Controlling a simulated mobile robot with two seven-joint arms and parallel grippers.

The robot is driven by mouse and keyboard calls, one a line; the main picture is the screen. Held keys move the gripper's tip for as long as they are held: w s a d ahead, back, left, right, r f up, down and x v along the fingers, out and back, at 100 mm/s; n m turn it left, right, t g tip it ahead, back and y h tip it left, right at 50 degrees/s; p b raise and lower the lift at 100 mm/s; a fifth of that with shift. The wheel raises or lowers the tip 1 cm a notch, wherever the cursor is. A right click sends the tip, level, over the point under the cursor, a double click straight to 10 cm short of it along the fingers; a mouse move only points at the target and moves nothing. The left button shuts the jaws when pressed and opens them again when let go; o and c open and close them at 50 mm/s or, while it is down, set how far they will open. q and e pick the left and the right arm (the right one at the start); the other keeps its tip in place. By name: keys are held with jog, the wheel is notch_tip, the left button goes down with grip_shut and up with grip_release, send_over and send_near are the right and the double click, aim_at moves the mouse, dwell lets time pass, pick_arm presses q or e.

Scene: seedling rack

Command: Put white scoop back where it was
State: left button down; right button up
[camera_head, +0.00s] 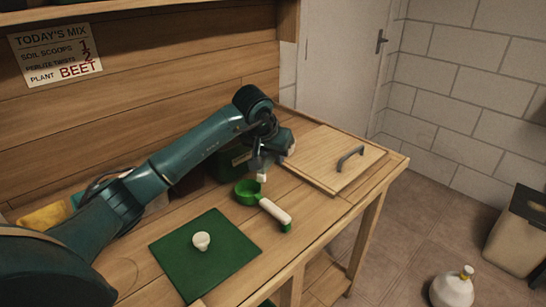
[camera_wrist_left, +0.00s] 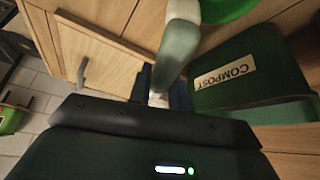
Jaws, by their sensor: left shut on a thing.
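My left gripper (camera_head: 262,174) reaches down over the bench and is shut on the white scoop (camera_head: 262,179), of which only a small pale piece shows at the fingertips. In the left wrist view a pale end (camera_wrist_left: 183,10) shows at the top, beyond a grey-green length; the exact grip is hard to make out. A green scoop (camera_head: 246,193) with a white handle lies just below the gripper in the picture; whether they touch I cannot tell. Its green bowl also shows in the left wrist view (camera_wrist_left: 225,8). My right gripper is not in view.
A green mat (camera_head: 178,265) bears a small white object (camera_head: 201,241). A green compost bin (camera_wrist_left: 240,92) stands behind my gripper, partly hidden in the head view. A wooden board (camera_head: 322,160) with a grey handle (camera_head: 350,157) lies at the bench's right. A white bottle (camera_head: 452,290) stands on the floor.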

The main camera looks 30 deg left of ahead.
pick_arm(q)
jog(key=shift+f, duration=0.25)
jog(key=shift+f+b, duration=0.45)
jog(key=shift+f, duration=0.15)
jog(key=c, duration=1.3)
grip_release()
jog(key=shift+r+p, duration=0.35)
jog(key=v, duration=1.1)
jog(key=shift+r, duration=0.45)
jog(key=shift+s+r, duration=0.25)
jog(key=shift+r, duration=0.05)
jog(key=shift+f, duration=0.1)
